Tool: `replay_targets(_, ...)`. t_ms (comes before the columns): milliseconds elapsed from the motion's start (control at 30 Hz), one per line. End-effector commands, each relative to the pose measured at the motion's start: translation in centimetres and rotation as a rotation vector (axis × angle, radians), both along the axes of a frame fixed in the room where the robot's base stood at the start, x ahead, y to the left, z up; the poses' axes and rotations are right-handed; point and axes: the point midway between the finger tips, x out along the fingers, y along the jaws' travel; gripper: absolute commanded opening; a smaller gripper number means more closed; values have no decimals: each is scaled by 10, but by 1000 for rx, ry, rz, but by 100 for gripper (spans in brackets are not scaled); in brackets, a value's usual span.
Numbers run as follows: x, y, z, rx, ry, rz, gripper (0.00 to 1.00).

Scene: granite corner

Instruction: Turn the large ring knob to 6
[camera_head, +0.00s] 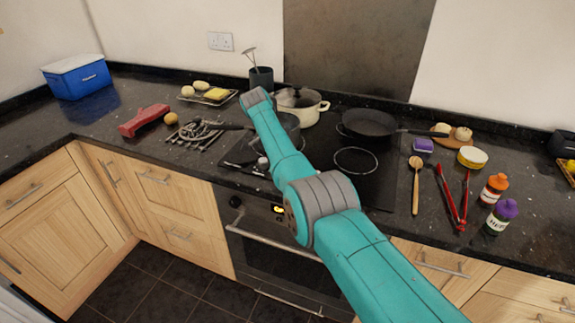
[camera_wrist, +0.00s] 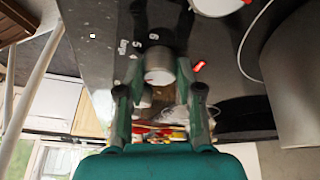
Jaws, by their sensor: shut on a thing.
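The knob (camera_wrist: 158,66) is a short silver cylinder on the black hob, between the two fingers of my gripper (camera_wrist: 156,84) in the wrist view. The fingers are shut on its sides. Printed marks beside it include a 6 (camera_wrist: 153,36), a 5 and a small word that seems to read "large". I cannot make out a pointer on the knob, so its setting is unclear. A second silver knob (camera_wrist: 146,97) shows partly behind it. In the head view my teal arm reaches over the hob (camera_head: 376,188) and hides the gripper; a small pale knob (camera_head: 263,163) shows beside the arm.
A cream pot (camera_head: 309,109), a dark frying pan (camera_head: 370,123) and another dark pan (camera_head: 285,122) stand on the hob. A wooden spoon (camera_head: 416,187), red tongs (camera_head: 453,195) and bottles (camera_head: 494,188) lie right.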

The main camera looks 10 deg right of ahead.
Motion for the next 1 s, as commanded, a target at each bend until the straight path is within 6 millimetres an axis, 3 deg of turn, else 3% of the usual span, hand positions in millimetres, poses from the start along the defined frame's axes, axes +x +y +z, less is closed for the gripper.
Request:
replay_targets(167,0,1,-1,1,1,1,1)
replay_targets(200,0,1,-1,2,2,2,43)
replay_targets(267,0,1,-1,2,2,2,58)
replay_targets(300,0,1,-1,2,2,2,61)
replay_targets(667,0,0,4,0,0,2,61)
replay_targets(1000,1,0,59,1,-2,2,61)
